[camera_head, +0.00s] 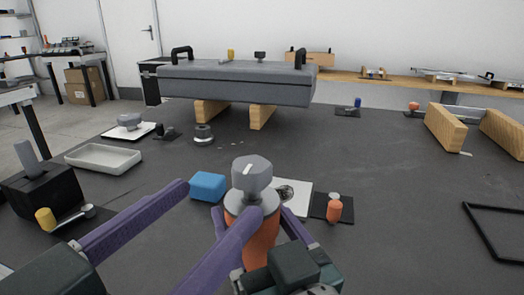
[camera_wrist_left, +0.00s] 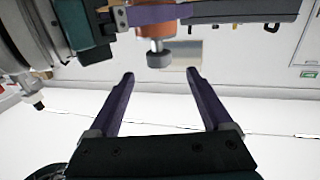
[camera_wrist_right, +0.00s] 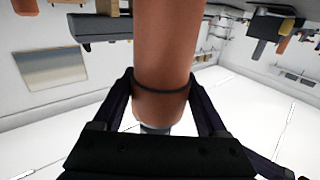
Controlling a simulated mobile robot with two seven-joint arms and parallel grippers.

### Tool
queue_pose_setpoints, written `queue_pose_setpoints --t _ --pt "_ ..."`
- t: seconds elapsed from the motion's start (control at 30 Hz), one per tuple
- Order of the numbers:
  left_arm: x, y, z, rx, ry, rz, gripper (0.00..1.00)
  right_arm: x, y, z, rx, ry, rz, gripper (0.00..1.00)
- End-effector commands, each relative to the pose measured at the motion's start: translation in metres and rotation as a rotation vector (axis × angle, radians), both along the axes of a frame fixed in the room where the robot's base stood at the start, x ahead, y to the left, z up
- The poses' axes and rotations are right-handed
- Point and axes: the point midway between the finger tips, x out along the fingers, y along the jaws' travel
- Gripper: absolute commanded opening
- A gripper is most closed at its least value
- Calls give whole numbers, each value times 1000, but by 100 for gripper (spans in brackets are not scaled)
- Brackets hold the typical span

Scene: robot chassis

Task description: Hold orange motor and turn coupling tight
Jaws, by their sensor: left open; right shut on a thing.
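The orange motor (camera_head: 262,245) stands upright with the grey coupling (camera_head: 252,172) on its top end, above a pale disc. My right gripper (camera_wrist_right: 160,85) is shut around the motor's body, which fills the space between its fingers in the right wrist view. My left gripper (camera_head: 222,200) is open, with its two purple fingers reaching in from the left. One finger crosses in front of the motor, below the coupling. In the left wrist view the space between its fingers is empty, and the coupling (camera_wrist_left: 160,58) lies beyond the fingertips.
A blue block (camera_head: 208,186) and a white sheet (camera_head: 300,199) lie behind the motor. A small orange item (camera_head: 334,210) stands on a dark pad to the right. A grey tray (camera_head: 103,156) and a black box (camera_head: 40,190) are at left. A long grey chassis (camera_head: 235,85) rests on wooden blocks.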

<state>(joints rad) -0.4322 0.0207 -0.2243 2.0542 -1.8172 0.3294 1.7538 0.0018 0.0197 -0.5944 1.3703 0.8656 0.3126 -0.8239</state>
Motion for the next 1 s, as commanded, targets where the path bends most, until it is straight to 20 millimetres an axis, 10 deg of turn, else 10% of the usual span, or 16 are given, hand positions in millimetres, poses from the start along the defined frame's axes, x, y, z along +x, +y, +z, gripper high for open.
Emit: queue_pose_setpoints --t 0.5,1.0 --pt "82 -51 2 1 -5 -6 84 0 0 -1 -1 2 1 0" --pt "96 -59 1 2 -3 -5 84 0 0 -1 -1 2 1 0"
